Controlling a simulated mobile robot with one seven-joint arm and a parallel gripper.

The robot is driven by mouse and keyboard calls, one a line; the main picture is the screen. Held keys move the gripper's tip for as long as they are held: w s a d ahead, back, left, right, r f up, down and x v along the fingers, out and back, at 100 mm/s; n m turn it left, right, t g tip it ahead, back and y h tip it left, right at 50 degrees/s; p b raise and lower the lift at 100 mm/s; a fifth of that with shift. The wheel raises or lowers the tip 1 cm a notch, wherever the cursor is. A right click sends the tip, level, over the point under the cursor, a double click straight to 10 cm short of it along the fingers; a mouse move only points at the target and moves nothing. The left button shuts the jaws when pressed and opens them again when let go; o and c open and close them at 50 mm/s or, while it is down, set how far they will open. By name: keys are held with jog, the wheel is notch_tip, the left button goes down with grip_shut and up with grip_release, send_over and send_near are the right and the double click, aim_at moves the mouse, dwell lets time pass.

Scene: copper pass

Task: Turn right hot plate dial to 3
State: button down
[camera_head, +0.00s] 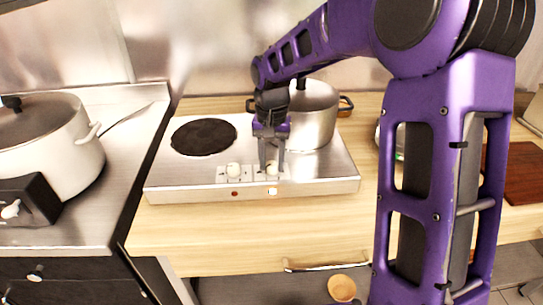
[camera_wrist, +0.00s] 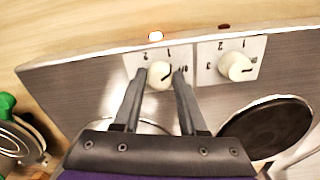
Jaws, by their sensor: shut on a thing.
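The hot plate (camera_head: 170,190) is a silver two-burner unit on the wooden counter. Its right dial (camera_wrist: 159,75) is a cream knob, on the left in the wrist view, with my gripper (camera_wrist: 161,76) shut on its sides. Its dark pointer mark seems to point between "off" and 1. The 2 and 1 show; 3 is hidden behind a finger. The left dial (camera_head: 233,170) is free and also shows in the wrist view (camera_wrist: 236,67), its mark toward off. The indicator by the right dial (camera_wrist: 156,35) is lit; the left one (camera_wrist: 224,27) is dark.
A silver pot (camera_head: 314,120) with a lid stands on the right burner, close behind my gripper. The left burner (camera_head: 204,137) is bare. A large white pot (camera_head: 55,150) stands on the stove at the left. The counter front (camera_head: 250,235) is clear.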

jog(key=n+p, duration=0.1)
jog(key=n, duration=0.2)
jog(key=shift+r+n, duration=0.15)
jog(key=shift+n, duration=0.25)
jog(key=n+p, duration=0.1)
jog(key=n, duration=0.2)
jog(key=shift+n, duration=0.3)
jog(key=n, duration=0.3)
jog(key=shift+n, duration=0.4)
jog(key=n, duration=0.3)
jog(key=shift+n, duration=0.3)
jog(key=n, duration=0.3)
jog(key=shift+n, duration=0.3)
jog(key=n, duration=0.3)
jog(key=shift+n, duration=0.3)
jog(key=n, duration=0.4)
jog(key=shift+n, duration=1.8)
